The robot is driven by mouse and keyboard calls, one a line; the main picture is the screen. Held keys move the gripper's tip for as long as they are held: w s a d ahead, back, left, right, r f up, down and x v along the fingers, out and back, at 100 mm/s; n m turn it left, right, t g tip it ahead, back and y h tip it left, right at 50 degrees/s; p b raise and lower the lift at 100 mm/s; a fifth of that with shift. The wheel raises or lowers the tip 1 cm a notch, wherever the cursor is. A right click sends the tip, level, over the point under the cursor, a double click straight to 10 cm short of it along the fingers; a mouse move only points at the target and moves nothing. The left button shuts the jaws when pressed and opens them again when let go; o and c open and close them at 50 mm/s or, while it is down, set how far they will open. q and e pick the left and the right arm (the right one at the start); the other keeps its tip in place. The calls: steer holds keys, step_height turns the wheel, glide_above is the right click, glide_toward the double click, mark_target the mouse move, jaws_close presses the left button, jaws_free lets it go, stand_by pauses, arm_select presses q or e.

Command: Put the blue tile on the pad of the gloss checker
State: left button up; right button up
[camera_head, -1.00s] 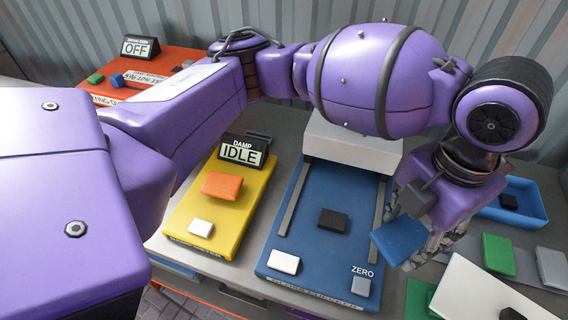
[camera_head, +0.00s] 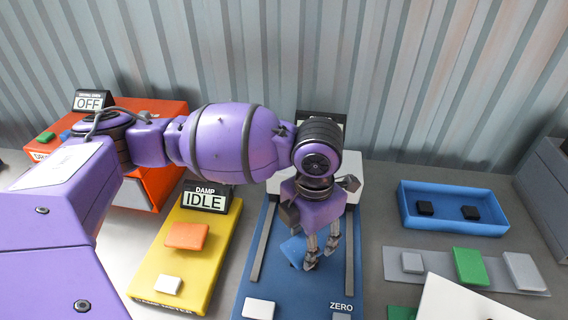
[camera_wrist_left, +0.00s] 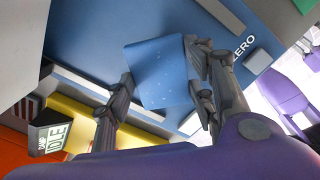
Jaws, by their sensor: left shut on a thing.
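The blue tile (camera_head: 293,251) is held in my left gripper (camera_head: 321,255), which is shut on it. In the left wrist view the tile (camera_wrist_left: 160,72) sits tilted between the two fingers (camera_wrist_left: 165,95). The gripper is over the middle of the blue machine with the ZERO button, which I take for the gloss checker (camera_head: 275,283). The dark pad on its bed is hidden behind the gripper and tile. I cannot tell whether the tile touches the bed. My right gripper is not in view.
Left of the blue machine stands a yellow machine (camera_head: 150,262) reading DAMP IDLE, with an orange piece (camera_head: 187,235) on it. An orange machine (camera_head: 160,111) reading OFF is behind. At right are a blue tray (camera_head: 452,226) with two black tiles and a grey strip (camera_head: 440,262) with tiles.

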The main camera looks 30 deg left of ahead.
arm_select(q)
steer(key=shift+f, duration=1.4)
steer(key=o, duration=1.2)
steer(key=shift+f, duration=0.1)
step_height(320, 180, up, 12)
steer(key=shift+r+p, duration=0.15)
steer(key=shift+p, duration=0.2)
